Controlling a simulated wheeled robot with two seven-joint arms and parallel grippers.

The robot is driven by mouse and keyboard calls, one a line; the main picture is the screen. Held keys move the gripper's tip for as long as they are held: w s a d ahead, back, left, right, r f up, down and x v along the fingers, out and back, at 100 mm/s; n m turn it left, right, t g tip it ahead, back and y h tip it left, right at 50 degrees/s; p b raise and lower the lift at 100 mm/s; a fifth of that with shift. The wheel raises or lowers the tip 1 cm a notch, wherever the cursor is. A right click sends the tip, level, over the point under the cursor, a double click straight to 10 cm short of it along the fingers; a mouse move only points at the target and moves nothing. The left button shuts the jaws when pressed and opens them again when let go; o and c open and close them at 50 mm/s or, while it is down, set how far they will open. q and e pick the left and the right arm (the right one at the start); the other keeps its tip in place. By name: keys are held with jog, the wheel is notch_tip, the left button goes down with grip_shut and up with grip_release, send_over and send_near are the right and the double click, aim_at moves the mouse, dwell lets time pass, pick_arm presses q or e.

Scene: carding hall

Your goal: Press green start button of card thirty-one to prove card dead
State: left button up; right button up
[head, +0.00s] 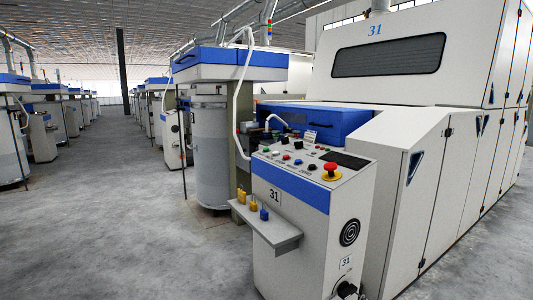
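Card thirty-one (440,130) is the large off-white machine at right, with "31" on its upper face. Its control cabinet (300,232) stands in front, also marked 31, with a blue band and a sloped top panel. A row of small buttons runs along the panel. The one at the far left end looks green (266,149), though it is small. White, red and blue buttons follow, then a large red mushroom button (330,171) on a yellow base. A dark display (345,159) lies behind it. Neither of my grippers is in view.
A small shelf (279,235) juts from the cabinet's left side, with yellow and blue padlocks (253,204) on it. A black rotary switch (346,289) sits low on the cabinet front. A tall can (210,150) stands behind. The grey floor (130,240) at left is clear.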

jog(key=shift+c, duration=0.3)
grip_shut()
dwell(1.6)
